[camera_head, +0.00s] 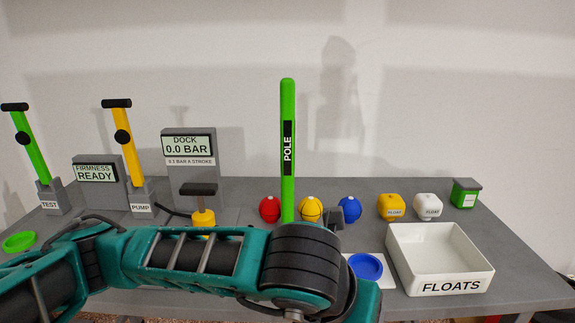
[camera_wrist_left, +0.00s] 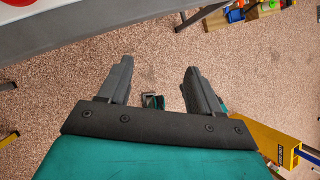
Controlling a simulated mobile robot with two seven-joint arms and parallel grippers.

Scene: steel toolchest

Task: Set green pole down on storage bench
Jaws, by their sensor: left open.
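The green pole (camera_head: 288,105), with a black POLE label, stands upright at the middle of the head view. Its lower end is hidden behind my left arm, so I cannot tell what it rests in. A grey bench (camera_head: 525,265) spans the head view; nothing marks it as the storage bench. My left gripper (camera_wrist_left: 158,66) is open and empty in the left wrist view, over speckled floor. The pole is not in that view. My left arm crosses the front of the head view, and its gripper cannot be made out there. My right gripper is not in view.
A white FLOATS tray (camera_head: 440,260) and a blue dish (camera_head: 366,266) are at the right. Red (camera_head: 270,209), yellow (camera_head: 310,209) and blue (camera_head: 349,210) balls line the bench. Pump (camera_head: 132,155) and DOCK display (camera_head: 188,145) stand left. Bare bench shows at the far right.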

